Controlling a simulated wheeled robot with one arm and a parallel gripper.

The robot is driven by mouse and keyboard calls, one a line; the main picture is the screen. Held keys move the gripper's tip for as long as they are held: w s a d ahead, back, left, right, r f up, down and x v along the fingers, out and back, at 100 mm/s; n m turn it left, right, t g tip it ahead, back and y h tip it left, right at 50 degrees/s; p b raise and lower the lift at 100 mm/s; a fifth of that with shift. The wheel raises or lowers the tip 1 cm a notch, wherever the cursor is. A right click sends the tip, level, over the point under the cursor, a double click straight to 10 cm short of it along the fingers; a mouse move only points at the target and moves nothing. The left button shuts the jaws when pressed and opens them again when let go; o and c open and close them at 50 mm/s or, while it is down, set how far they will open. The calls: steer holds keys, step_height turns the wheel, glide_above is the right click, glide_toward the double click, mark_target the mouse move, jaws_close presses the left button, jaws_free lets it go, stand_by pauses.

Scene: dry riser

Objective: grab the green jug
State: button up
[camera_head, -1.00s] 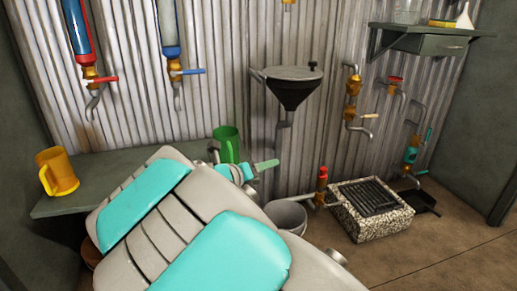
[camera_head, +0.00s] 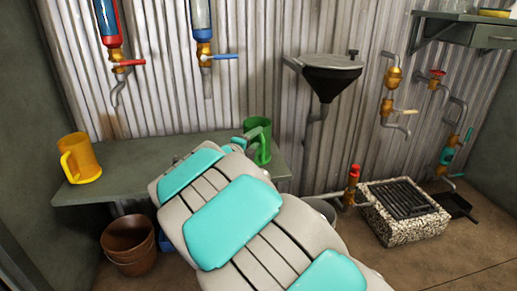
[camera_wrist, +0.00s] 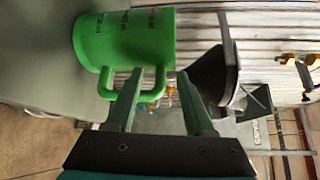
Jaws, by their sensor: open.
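The green jug (camera_head: 258,136) stands on the right part of the grey-green bench (camera_head: 100,190) against the corrugated wall. In the wrist view the jug (camera_wrist: 125,38) appears sideways at the upper left, its handle towards my gripper. My gripper (camera_wrist: 159,78) is open, with its fingers reaching to the handle. The left finger overlaps the handle in this view, and the handle's outer right part shows between the fingers. I cannot tell whether they touch. In the head view my arm mostly hides the gripper at the jug's left.
A yellow jug (camera_head: 80,158) stands at the bench's left. Bottles with a red tap (camera_head: 128,63) and a blue tap (camera_head: 218,57) hang above. A black funnel (camera_head: 331,80) is right of the jug. Brown pots (camera_head: 130,243), a grate block (camera_head: 405,208) and a bucket are on the floor.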

steer(key=shift+w+d, duration=0.25)
steer(key=shift+w, duration=0.2)
jaws_close()
stand_by(1.1)
